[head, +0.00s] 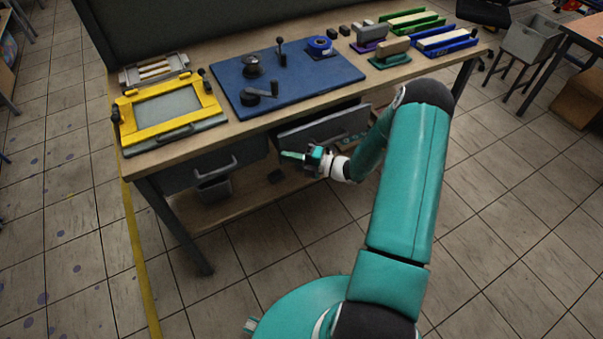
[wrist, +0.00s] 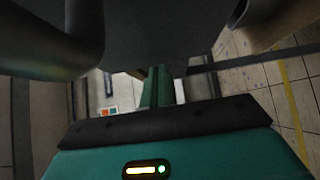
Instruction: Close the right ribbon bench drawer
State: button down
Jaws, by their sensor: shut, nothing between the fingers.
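The right drawer (head: 345,121) of the ribbon bench has a dark grey front with a bar handle. In the head view it stands out from under the bench top, with a dark gap above its front, so it looks partly open. My gripper (head: 292,155) is shut and empty, low at the left end of this drawer front. In the wrist view the shut fingers (wrist: 155,85) point at a dark grey surface (wrist: 155,30), close to it; I cannot tell whether they touch. A dark curved bar, probably a handle, fills the upper left there.
The left drawer (head: 212,163) sits under the bench top, with its handle facing me. The wooden bench top (head: 220,128) carries a yellow frame (head: 170,112), a blue mat (head: 325,84) with tools, and green, purple and blue trays. A lower shelf (head: 235,205) runs below. Tiled floor in front is clear.

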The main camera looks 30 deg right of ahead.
aim_at(283, 146)
jog(key=w, duration=0.5)
jog(key=shift+a, duration=0.1)
jog(key=shift+w+r, duration=0.15)
jog(key=shift+w, duration=0.35)
jog(key=shift+w, duration=0.1)
jog(key=shift+a, duration=0.1)
